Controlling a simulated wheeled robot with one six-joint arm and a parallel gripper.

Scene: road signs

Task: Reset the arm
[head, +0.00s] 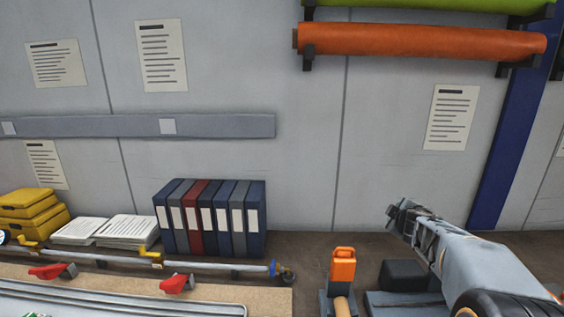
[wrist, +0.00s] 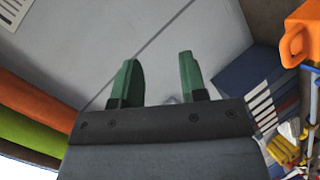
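My arm reaches up from the lower right in the head view, with my gripper (head: 398,212) at its far end, raised in front of the grey wall. In the wrist view my gripper (wrist: 158,80) shows two green fingers standing well apart. Only the wall shows between them, so it is open and holds nothing. In the head view the fingers are small and hard to make out.
A bench runs along the wall with binders (head: 210,218), paper stacks (head: 125,231) and yellow boxes (head: 32,212). An orange-topped tool (head: 343,266) stands left of my arm. An orange roll (head: 420,40) hangs above.

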